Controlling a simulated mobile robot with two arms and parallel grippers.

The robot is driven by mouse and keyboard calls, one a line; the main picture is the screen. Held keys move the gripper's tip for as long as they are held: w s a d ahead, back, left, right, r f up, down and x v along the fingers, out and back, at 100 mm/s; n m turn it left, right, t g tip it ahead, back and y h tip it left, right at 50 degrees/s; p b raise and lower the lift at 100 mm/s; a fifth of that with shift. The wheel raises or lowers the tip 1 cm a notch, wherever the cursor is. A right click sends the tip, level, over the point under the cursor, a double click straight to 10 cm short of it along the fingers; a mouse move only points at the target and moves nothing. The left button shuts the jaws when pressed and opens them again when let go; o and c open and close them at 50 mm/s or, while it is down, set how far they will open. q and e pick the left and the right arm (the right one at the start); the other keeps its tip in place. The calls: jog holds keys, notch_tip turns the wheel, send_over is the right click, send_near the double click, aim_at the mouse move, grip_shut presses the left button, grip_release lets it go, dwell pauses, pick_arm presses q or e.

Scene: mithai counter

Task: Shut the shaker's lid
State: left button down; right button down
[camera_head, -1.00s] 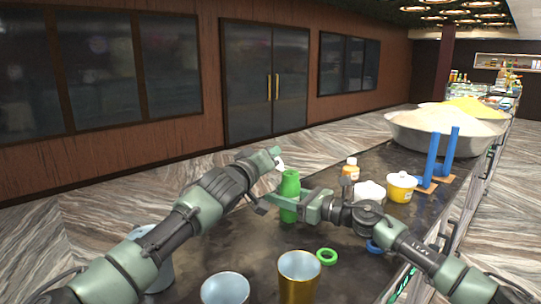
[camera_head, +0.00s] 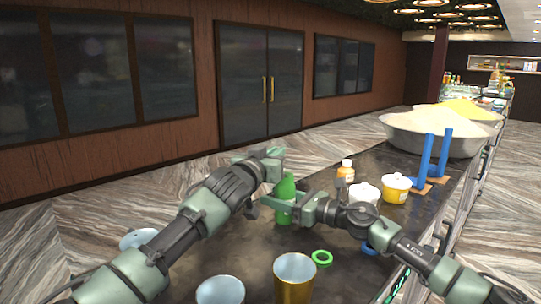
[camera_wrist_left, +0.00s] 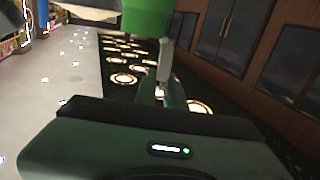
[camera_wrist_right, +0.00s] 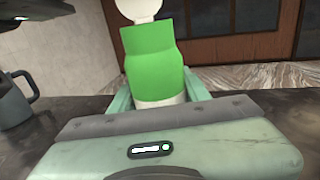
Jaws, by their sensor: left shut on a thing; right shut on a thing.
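The shaker is a green bottle (camera_head: 284,212) standing upright on the dark counter. In the right wrist view its green body (camera_wrist_right: 152,60) has a pale base, and its round white lid (camera_wrist_right: 140,8) sticks up above the top, tilted open and cut by the frame edge. My right gripper (camera_head: 290,208) is shut around the shaker's lower body. My left gripper (camera_head: 272,170) is shut at the shaker's top, by the lid; its fingertips and exact hold are hidden. The left wrist view shows green shaker surface (camera_wrist_left: 146,18) close ahead.
A brass tumbler (camera_head: 294,280), a pale cup (camera_head: 220,290) and a green ring (camera_head: 322,257) lie nearer. An orange-capped bottle (camera_head: 346,172), white pot (camera_head: 364,193), yellow pot (camera_head: 396,190), blue stands (camera_head: 425,160) and a wide bowl (camera_head: 400,137) stand farther right.

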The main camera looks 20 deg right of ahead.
pick_arm(q)
jog(key=m, duration=0.2)
jog(key=s+d+m, duration=0.1)
jog(key=shift+s+d+f+m, duration=0.15)
jog(key=shift+s+f+m, duration=0.05)
jog(key=shift+m, duration=0.2)
jog(key=shift+s+d+f+m, duration=0.15)
jog(key=shift+m, duration=0.65)
jog(key=c, duration=1.6)
grip_release()
jog(key=shift+c, duration=0.2)
jog(key=v, duration=1.2)
